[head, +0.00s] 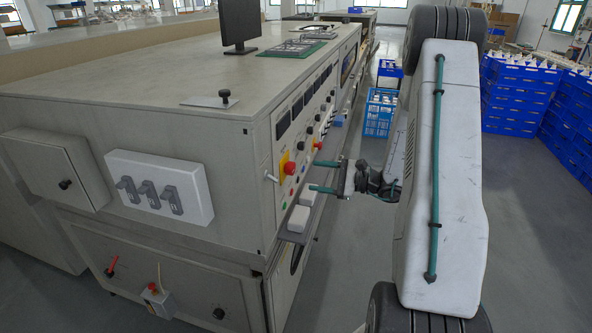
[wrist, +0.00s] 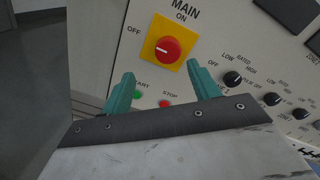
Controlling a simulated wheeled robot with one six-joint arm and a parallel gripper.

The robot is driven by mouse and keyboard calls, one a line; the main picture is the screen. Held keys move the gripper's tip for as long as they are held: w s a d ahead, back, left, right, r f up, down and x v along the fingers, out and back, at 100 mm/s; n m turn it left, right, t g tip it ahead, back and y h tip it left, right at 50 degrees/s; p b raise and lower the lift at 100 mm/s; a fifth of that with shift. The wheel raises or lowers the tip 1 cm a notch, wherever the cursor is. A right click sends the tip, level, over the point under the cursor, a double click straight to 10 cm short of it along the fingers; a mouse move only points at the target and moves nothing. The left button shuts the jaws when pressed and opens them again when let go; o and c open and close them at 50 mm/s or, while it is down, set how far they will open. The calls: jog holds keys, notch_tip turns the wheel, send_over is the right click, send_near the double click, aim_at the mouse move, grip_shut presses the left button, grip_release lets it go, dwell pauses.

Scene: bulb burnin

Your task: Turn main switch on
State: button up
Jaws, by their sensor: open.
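The main switch (wrist: 167,50) is a round red knob on a yellow square plate, under the word MAIN, with OFF at its left and ON above. Its white mark points left, toward OFF. In the head view the main switch (head: 290,168) sits at the near end of the grey front panel. My gripper (head: 313,176) is open and empty, its two teal fingers pointing at the panel just right of the switch. In the wrist view the fingers of my gripper (wrist: 163,88) stand apart on either side, below the knob, not touching it.
Green START (wrist: 137,94) and red STOP (wrist: 165,104) buttons lie below the switch, between the fingers. Black selector knobs (wrist: 233,79) stand to the right. A ledge with white blocks (head: 299,218) juts out below the panel. Blue crates (head: 515,95) stand across the aisle.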

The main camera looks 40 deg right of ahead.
aim_at(294, 169)
jog(key=shift+t, duration=0.3)
jog(key=x, duration=0.8)
jog(key=shift+w+d+r, duration=0.2)
jog(key=shift+w+d, duration=0.05)
jog(key=shift+d, duration=0.15)
jog(key=c, duration=1)
